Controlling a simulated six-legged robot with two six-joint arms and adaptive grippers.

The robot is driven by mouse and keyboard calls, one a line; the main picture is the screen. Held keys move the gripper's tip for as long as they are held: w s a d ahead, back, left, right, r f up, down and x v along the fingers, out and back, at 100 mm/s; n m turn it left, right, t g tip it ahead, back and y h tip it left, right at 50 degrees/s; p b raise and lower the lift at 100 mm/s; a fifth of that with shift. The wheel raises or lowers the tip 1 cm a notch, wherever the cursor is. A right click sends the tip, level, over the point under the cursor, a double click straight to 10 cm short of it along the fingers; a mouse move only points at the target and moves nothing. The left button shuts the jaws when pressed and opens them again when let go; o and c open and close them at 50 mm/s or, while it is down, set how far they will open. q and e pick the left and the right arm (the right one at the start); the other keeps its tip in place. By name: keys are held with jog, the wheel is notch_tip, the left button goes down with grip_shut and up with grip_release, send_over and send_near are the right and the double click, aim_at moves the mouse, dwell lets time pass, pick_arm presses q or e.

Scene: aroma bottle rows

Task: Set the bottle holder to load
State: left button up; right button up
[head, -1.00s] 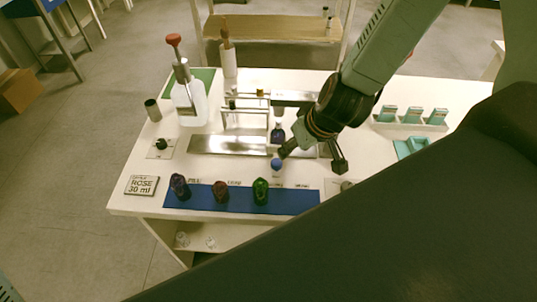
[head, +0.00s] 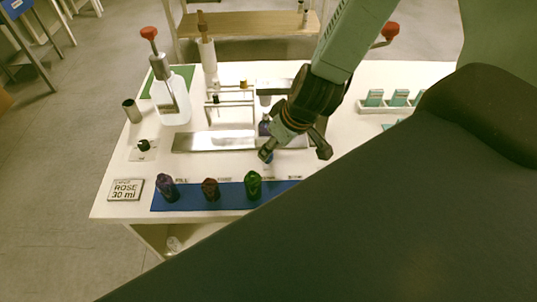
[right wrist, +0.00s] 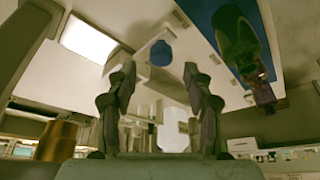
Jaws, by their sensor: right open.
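A round blue knob (head: 268,157) shows in the head view, partly hidden by a finger of my right gripper (head: 294,152). In the right wrist view the blue knob (right wrist: 161,53) is just beyond and between the tips of my open, empty right gripper (right wrist: 158,78); no contact shows. A dark blue bottle (head: 264,126) stands behind the gripper, mostly covered by it. Small labels, among them FILL (head: 182,180), line the table behind the blue mat; those by the knob are too small to read. My left gripper is out of view.
A purple bottle (head: 166,188), a brown bottle (head: 211,190) and a green bottle (head: 253,185) stand on the blue mat (head: 185,204). A white dispenser bottle (head: 172,104), a metal plate (head: 205,142) and a ROSE 30 ml sign (head: 126,190) are near. Teal items stand in a white rack (head: 385,107).

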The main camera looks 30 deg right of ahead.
jog(key=shift+w+f+b, duration=0.25)
jog(key=shift+f+b, duration=0.1)
jog(key=shift+f, duration=0.35)
jog(key=shift+a+b+x, duration=0.25)
jog(key=shift+b+x, duration=0.9)
jog(key=shift+w+d+f, duration=0.15)
jog(key=shift+f, duration=0.15)
jog(key=shift+r, duration=0.15)
jog(key=shift+c, duration=0.2)
jog(key=c, duration=0.4)
grip_shut()
